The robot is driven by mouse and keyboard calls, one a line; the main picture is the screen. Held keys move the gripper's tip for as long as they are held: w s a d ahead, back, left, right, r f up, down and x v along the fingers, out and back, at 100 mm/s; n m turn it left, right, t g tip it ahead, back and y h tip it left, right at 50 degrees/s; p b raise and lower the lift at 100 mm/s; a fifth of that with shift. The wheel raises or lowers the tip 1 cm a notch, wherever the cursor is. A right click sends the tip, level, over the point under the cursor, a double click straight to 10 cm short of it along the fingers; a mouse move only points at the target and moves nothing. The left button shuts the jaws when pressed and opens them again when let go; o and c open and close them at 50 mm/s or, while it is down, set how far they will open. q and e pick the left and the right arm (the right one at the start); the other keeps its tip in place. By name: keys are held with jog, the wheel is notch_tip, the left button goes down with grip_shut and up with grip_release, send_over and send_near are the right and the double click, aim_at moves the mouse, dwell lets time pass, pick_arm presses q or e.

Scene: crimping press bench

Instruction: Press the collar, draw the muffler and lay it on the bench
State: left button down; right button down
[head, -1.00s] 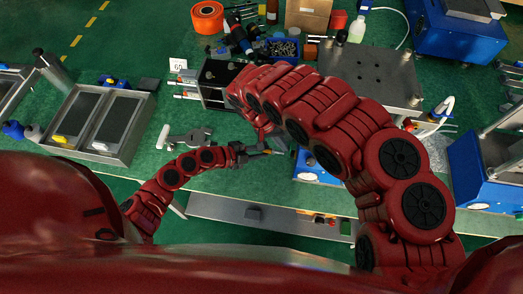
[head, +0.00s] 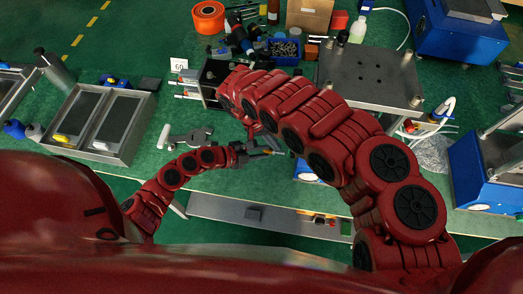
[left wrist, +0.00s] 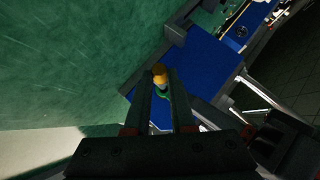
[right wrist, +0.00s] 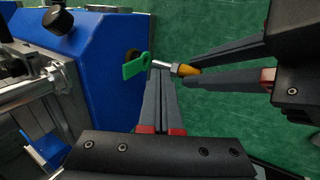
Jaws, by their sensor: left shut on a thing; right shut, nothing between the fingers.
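The muffler (right wrist: 187,70) has a yellow-orange end and a silver stem. In the right wrist view it points left toward a dark round port (right wrist: 132,54) in a blue housing (right wrist: 104,75). A green tab (right wrist: 136,66), seemingly the collar piece, lies in front of the port by the stem's end; I cannot tell whether the stem is still inside. My left gripper (right wrist: 198,70) comes from the right, shut on the muffler, which also shows in the left wrist view (left wrist: 160,72). My right gripper (right wrist: 158,72) is shut and empty, its tips close to the stem; contact is unclear.
In the head view, a metal tray (head: 133,145) with dark inserts lies left and a grey clamp-like tool (head: 190,138) beside my left arm.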

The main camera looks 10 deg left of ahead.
jog(key=shift+v, duration=3.05)
pick_arm(q)
jog(key=shift+a, duration=0.1)
jog(key=shift+a+b, duration=0.4)
jog(key=shift+a, duration=1.55)
pick_arm(e)
jog(key=shift+f, duration=0.4)
